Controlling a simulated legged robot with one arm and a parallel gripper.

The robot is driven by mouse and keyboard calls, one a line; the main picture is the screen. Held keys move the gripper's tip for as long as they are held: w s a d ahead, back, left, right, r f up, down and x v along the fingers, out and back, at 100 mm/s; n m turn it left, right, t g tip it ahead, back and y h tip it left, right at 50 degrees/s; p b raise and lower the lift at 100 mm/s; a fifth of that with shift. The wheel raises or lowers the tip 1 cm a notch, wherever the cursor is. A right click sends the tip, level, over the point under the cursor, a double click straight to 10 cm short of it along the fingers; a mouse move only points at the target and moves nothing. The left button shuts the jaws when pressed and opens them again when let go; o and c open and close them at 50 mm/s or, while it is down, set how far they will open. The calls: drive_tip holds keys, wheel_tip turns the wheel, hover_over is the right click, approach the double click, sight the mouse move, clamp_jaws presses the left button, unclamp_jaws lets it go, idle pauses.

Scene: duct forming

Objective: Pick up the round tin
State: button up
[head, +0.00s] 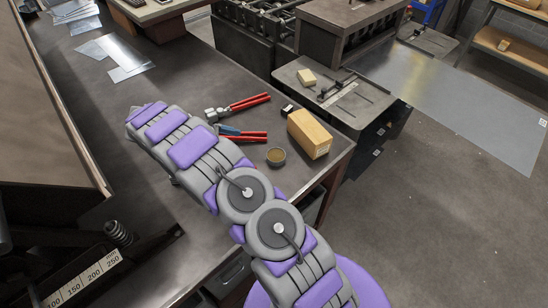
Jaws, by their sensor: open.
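The round tin (276,157) is a small, short cylinder with a dark rim and a brownish top. It stands upright on the grey workbench (225,78), near the bench's right end. It sits just left of a tan cardboard box (310,134), with a small gap between them. My purple and grey arm reaches from the lower right up and to the left, passing left of the tin. The tin is clear of the arm in the picture and fully visible. My gripper's fingers do not show; the far end of the arm hides whatever is beneath it.
Red-handled snips (250,102) and a second red-handled tool (248,137) lie behind and left of the tin. Sheet metal pieces (122,58) lie far left. A lower machine table (355,105) stands beyond the bench's right edge.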

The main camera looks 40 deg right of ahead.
drive_tip(key=shift+n+h, duration=0.6)
drive_tip(key=shift+n, duration=0.3)
drive_tip(key=f, duration=0.2)
drive_tip(key=w+f, duration=0.1)
drive_tip(key=f, duration=0.1)
drive_tip(key=w+f, duration=0.1)
drive_tip(key=f, duration=0.1)
drive_tip(key=shift+w+d+f, duration=0.1)
drive_tip(key=shift+d+f, duration=0.05)
drive_tip(key=shift+f, duration=0.1)
drive_tip(key=b, duration=0.1)
approach(275, 155)
drive_tip(key=x, duration=0.2)
drive_tip(key=s+x, duration=0.1)
drive_tip(key=x, duration=0.2)
drive_tip(key=shift+w+r, duration=0.1)
drive_tip(key=shift+r, duration=0.05)
drive_tip(key=x, duration=0.1)
drive_tip(key=b+x, duration=0.1)
drive_tip(key=x, duration=0.1)
drive_tip(key=shift+w+d+f, duration=0.1)
drive_tip(key=shift+w+f, duration=0.05)
drive_tip(key=shift+f, duration=0.2)
drive_tip(key=shift+s+d+f, duration=0.15)
drive_tip(key=shift+s+d, duration=0.05)
drive_tip(key=shift+d, duration=0.55)
drive_tip(key=shift+c, duration=0.5)
drive_tip(key=shift+a, duration=0.15)
drive_tip(key=c, duration=0.9)
